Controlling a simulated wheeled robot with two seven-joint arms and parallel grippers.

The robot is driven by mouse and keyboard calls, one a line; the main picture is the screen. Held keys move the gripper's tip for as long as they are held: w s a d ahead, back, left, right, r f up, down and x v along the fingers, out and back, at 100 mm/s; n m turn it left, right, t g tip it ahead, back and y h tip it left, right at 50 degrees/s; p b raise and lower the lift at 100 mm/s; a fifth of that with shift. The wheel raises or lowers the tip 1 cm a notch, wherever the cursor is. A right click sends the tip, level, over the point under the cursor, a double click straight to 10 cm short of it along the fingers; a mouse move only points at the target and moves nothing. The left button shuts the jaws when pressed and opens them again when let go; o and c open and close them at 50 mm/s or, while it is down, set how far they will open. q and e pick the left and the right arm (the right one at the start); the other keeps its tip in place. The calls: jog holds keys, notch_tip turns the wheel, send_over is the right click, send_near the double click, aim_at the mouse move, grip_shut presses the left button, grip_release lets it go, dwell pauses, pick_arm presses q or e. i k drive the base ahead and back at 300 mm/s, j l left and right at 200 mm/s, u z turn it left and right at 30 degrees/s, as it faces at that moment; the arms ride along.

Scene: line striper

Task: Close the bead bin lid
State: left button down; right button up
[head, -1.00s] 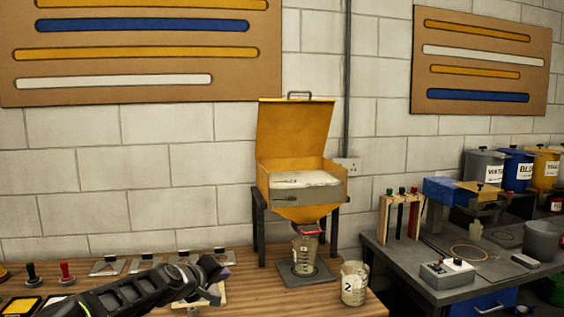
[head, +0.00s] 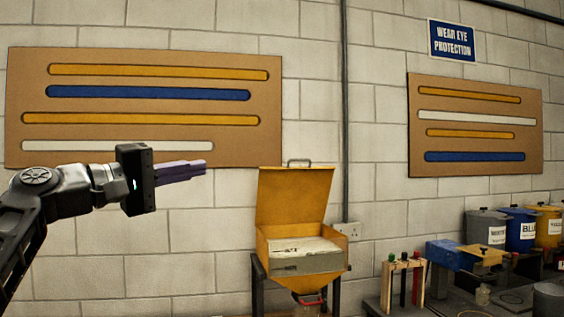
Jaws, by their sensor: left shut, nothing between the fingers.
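The yellow bead bin (head: 338,253) stands on dark legs against the wall, right of centre in the head view. Its yellow lid (head: 293,200) is open, standing upright at the back with a grey handle (head: 299,162) at its top edge. Pale beads (head: 300,246) show inside the bin. My left gripper (head: 204,168) is raised to the left of the lid, near the height of the handle and apart from it. Its purple fingers are together, with nothing between them, and point right. My right gripper is not in view.
A red-handled outlet (head: 308,302) shows under the bin. A wooden rack (head: 403,285) with coloured-top rods and labelled buckets (head: 519,230) stand to the right. A brown stripe board (head: 150,133) hangs on the wall behind my left arm.

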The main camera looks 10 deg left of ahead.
aim_at(288, 195)
jog(key=i, duration=2)
